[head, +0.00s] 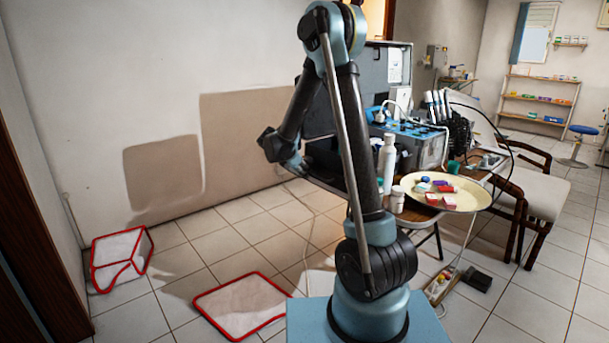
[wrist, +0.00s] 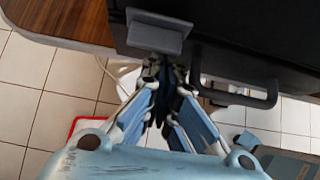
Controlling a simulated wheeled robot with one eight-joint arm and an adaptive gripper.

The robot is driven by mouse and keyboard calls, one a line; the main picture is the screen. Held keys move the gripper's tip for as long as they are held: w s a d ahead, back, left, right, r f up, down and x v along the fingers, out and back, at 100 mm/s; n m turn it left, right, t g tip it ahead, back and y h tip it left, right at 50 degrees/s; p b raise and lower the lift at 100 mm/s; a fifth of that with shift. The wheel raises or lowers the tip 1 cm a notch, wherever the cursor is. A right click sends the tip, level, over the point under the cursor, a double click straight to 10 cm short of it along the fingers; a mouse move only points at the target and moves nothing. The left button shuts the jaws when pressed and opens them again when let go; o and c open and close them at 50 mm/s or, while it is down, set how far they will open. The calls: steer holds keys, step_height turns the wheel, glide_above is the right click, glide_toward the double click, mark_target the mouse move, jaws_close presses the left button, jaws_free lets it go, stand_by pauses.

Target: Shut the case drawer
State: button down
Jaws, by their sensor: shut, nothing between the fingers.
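The case (head: 425,145) stands on a wooden table in the head view, with a blue top panel and a raised dark lid. My arm covers its left part, and I cannot make out the drawer there. In the wrist view the dark case side (wrist: 260,35) fills the upper right. A grey block-shaped pull (wrist: 158,30) and a dark bar handle (wrist: 240,95) stick out from it. I cannot tell how far any drawer stands out. My gripper (wrist: 162,85) is shut and empty, its tips just below the grey pull and left of the bar handle. Contact is unclear.
The wooden table edge (wrist: 60,18) is at the upper left of the wrist view. A cream tray (head: 475,194) with small boxes and a white bottle (head: 397,199) stand right of my arm. A chair (head: 545,200) is farther right. Red-edged white pieces (head: 240,305) lie on the floor.

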steer(key=shift+w+d, duration=0.1)
steer(key=shift+s+a, duration=0.2)
steer(key=s+a+f+v, duration=0.1)
steer(key=f+v, duration=0.1)
steer(key=v, duration=1)
steer(key=s+d+r+m+g+y, duration=0.25)
steer(key=s+d+m, duration=0.85)
steer(key=s+d, duration=0.55)
steer(key=s+f+m+y, duration=0.1)
steer(key=s+f+m, duration=0.2)
steer(key=s, duration=0.4)
steer(key=s+d+f+m+y, duration=0.1)
steer(key=s+f+m+y, duration=0.1)
steer(key=s+m, duration=0.4)
steer(key=s+f+m+y, duration=0.1)
steer(key=s+f+m, duration=0.3)
steer(key=s, duration=0.6)
steer(key=shift+d+m+y, duration=0.3)
steer(key=shift+m+y, duration=0.05)
steer(key=shift+m, duration=0.05)
